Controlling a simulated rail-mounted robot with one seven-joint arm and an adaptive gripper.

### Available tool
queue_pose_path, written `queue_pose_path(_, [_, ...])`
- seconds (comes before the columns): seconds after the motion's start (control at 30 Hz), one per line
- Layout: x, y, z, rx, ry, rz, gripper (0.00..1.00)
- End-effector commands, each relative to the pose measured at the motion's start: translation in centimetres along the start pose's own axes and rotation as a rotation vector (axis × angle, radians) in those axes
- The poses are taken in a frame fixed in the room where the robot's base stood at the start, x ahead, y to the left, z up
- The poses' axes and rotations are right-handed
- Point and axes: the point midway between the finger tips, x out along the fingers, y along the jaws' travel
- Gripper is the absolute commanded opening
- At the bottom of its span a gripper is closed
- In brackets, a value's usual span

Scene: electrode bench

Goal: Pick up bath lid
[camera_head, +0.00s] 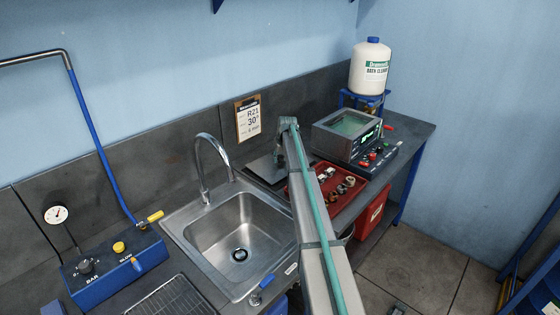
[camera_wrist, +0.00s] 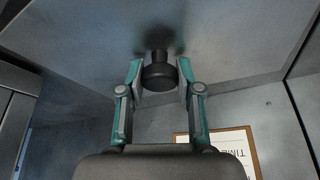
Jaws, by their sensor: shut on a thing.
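The bath lid shows in the wrist view as a wide grey plate (camera_wrist: 235,45) with a short dark round knob (camera_wrist: 159,77). My gripper (camera_wrist: 160,70) has its two teal fingers closed on the knob, one on each side. In the head view a flat grey plate (camera_head: 265,166), apparently the lid, is at the back of the bench, left of the bath (camera_head: 346,134). The bath's top shows greenish. My arm covers part of the plate and hides my fingers there. I cannot tell whether the lid touches the bench.
A red tray (camera_head: 330,206) with small parts lies before the bath. A clipboard (camera_head: 248,118) is on the back panel. A sink (camera_head: 238,240) with a tall tap is to the left. A white bottle (camera_head: 370,68) stands behind the bath on a blue stand.

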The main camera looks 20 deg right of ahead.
Motion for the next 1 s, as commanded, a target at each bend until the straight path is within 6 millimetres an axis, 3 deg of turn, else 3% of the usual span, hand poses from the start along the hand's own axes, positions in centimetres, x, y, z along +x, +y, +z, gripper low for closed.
queue_pose_path(0.23, [-2.3, 0.0, -0.9, -0.001, 0.003, 0.001, 0.0])
queue_pose_path(0.5, [-9.4, -2.3, 1.3, -0.001, 0.004, 0.001, 0.0])
queue_pose_path(0.6, [-11.2, -3.4, 3.1, -0.001, 0.003, 0.001, 0.0])
queue_pose_path(1.0, [-15.8, -5.9, 6.5, 0.0, 0.001, 0.0, 0.0])
